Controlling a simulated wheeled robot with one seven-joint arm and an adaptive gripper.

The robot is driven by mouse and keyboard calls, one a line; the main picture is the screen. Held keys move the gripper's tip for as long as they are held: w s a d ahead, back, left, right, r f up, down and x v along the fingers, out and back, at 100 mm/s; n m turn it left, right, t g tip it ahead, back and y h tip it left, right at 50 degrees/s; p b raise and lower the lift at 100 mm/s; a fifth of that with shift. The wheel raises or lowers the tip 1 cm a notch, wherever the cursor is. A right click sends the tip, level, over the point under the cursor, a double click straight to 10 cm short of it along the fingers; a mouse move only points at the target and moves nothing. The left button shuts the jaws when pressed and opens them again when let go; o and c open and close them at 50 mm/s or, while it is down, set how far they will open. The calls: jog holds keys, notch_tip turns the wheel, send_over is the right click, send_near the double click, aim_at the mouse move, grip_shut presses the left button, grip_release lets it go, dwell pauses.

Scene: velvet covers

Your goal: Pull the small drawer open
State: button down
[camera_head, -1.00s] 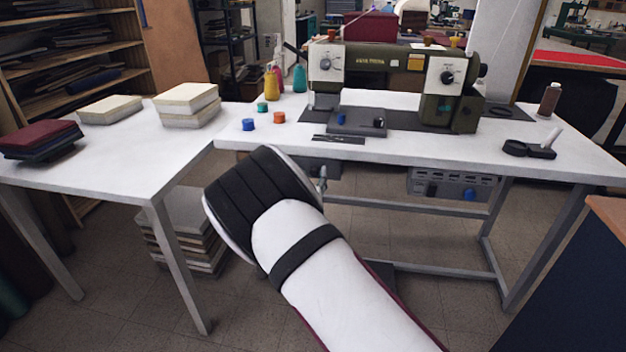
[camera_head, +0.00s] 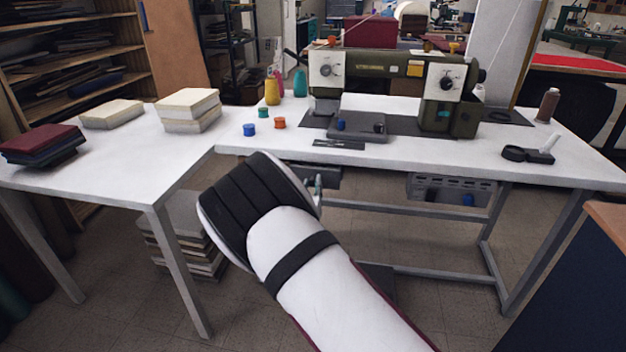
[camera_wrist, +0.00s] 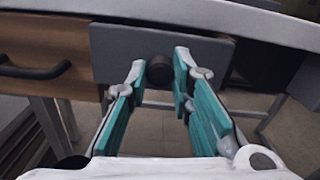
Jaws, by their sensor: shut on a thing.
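The small drawer (camera_wrist: 108,48) has a plain grey front and hangs just under the white tabletop. Its round black knob (camera_wrist: 159,70) sits between the tips of my gripper (camera_wrist: 160,65). The teal-padded fingers are shut on the knob, one on each side. In the head view my arm's wrist covers most of the drawer, and only a dark part of it (camera_head: 326,178) shows beside my gripper (camera_head: 317,187). How far the drawer stands out from the table is hard to tell.
A wooden drawer front with a black bar handle (camera_wrist: 34,70) is left of the small drawer. The white table (camera_head: 400,152) carries a sewing machine (camera_head: 400,75) and several thread spools. A grey control box (camera_head: 450,190) hangs under it to the right. Open floor lies below.

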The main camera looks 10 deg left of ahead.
jog(key=s+p, duration=0.4)
jog(key=s, duration=0.6)
jog(key=shift+a, duration=0.15)
jog(key=shift+s, duration=0.1)
jog(key=c, duration=1.4)
grip_release()
jog(key=shift+s, duration=0.1)
jog(key=s, duration=1.1)
jog(key=shift+s+a, duration=0.25)
jog(key=shift+s, duration=0.15)
